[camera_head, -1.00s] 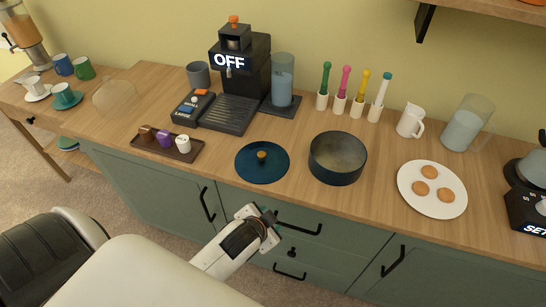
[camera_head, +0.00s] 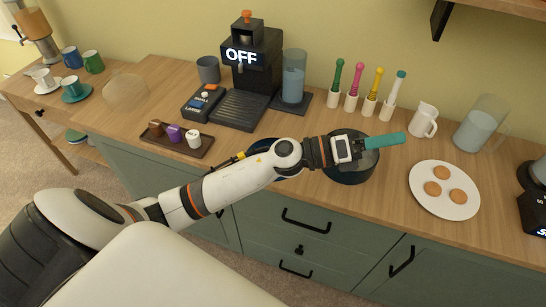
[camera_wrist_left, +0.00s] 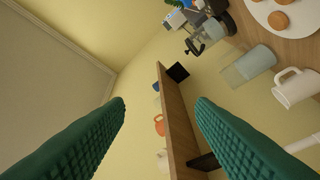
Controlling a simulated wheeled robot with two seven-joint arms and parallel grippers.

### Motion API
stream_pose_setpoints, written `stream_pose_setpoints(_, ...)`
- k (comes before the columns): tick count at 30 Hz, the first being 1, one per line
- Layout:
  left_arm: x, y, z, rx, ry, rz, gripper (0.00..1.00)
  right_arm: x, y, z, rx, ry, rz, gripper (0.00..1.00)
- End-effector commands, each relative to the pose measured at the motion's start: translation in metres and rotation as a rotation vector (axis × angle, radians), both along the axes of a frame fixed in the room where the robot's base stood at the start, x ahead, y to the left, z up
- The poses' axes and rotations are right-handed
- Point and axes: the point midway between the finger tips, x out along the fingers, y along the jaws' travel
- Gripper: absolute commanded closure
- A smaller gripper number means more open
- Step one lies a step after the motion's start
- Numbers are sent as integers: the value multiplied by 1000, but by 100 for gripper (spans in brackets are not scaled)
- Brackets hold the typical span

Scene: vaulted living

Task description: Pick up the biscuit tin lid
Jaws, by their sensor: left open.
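The biscuit tin lid (camera_head: 262,145) is dark blue and lies on the wooden counter. My left arm covers most of it in the head view, and its knob is hidden. The open dark round tin (camera_head: 350,177) stands to the right of the lid, partly under my left gripper. My left gripper (camera_head: 402,138) reaches over the tin with its teal fingers pointing right, past the lid. In the left wrist view its two fingers (camera_wrist_left: 160,102) are wide apart with nothing between them. The lid does not show in that view. My right gripper is out of view.
A plate of biscuits (camera_head: 444,208) lies to the right of the tin. A white jug (camera_head: 423,121) and a glass pitcher (camera_head: 480,125) stand behind the plate. A capsule tray (camera_head: 175,150) and a coffee machine (camera_head: 250,62) are left and behind. A wall shelf (camera_wrist_left: 172,125) overhangs.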

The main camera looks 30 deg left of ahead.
Motion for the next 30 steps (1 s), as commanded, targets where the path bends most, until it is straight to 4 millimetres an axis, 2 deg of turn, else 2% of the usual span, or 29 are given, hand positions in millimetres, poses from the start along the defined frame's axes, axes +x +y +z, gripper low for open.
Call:
stream_pose_setpoints(2,-5,-11,-9,244,-160,-127,50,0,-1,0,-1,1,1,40)
stream_pose_setpoints(4,-10,-12,-26,467,-281,-243,50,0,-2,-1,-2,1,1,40)
stream_pose_setpoints(7,-10,7,-57,790,-412,-406,50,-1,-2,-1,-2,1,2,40)
stream_pose_setpoints(8,-9,18,-66,889,-441,-455,50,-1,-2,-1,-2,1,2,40)
stream_pose_setpoints(11,-1,69,-92,1212,-491,-618,50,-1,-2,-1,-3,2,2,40)
stream_pose_setpoints(13,5,113,-101,1420,-483,-726,50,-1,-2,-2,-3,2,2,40)
stream_pose_setpoints(15,10,158,-103,1597,-445,-821,50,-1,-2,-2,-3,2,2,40)
stream_pose_setpoints(18,12,212,-96,1779,-364,-930,50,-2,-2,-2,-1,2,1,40)
stream_pose_setpoints(21,10,247,-87,1884,-291,-1000,50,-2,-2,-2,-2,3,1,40)
stream_pose_setpoints(25,8,266,-86,1934,-242,-1040,50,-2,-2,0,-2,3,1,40)
stream_pose_setpoints(30,7,266,-112,1933,-237,-1048,50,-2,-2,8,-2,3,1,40)
